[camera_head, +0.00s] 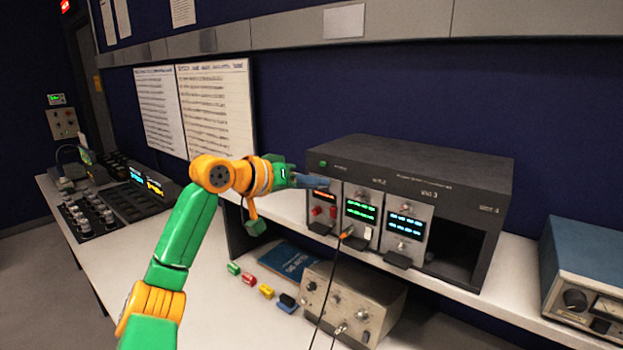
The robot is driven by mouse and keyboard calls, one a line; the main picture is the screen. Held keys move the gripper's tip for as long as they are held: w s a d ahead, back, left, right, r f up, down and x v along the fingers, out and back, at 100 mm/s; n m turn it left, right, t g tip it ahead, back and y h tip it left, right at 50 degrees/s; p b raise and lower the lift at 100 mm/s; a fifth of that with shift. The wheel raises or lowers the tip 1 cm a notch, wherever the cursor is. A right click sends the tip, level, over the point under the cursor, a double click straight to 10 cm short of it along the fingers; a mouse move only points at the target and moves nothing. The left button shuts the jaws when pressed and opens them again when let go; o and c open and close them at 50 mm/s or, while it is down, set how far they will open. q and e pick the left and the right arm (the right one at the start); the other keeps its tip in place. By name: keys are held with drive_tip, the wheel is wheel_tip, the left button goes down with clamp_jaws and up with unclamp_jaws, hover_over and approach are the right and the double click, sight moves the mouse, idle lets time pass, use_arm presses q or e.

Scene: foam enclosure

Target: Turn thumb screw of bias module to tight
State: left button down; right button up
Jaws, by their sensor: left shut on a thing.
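A dark grey rack (440,165) stands on the bench shelf with several front modules. The leftmost module (321,214) has an orange display and red knobs. I cannot read its label, so I cannot confirm that it is the bias module. My left gripper (318,183) reaches in from the left to the top of this module's face. It is shut on what appears to be the thumb screw there, which the fingers hide. The screw's turn position cannot be seen. My right gripper is not in view.
Modules with green (361,211) and blue (405,223) displays sit to the right, then an empty bay (455,250). A cable (333,285) hangs in front. A beige instrument (345,300) and small coloured blocks lie below. A blue-grey instrument (580,275) stands far right.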

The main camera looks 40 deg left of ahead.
use_arm(q)
drive_tip(key=shift+d+m+g+y, duration=0.15)
drive_tip(key=shift+m+y, duration=0.7)
drive_tip(key=shift+m, duration=0.3)
drive_tip(key=shift+d+m+g+y, duration=0.1)
drive_tip(key=shift+m+g+y, duration=0.05)
drive_tip(key=shift+m+y, duration=0.85)
drive_tip(key=shift+m, duration=0.25)
drive_tip(key=c, duration=0.8)
unclamp_jaws()
drive_tip(key=shift+w, duration=0.1)
drive_tip(key=shift+o, duration=0.2)
drive_tip(key=b+v, duration=0.2)
drive_tip(key=v, duration=0.5)
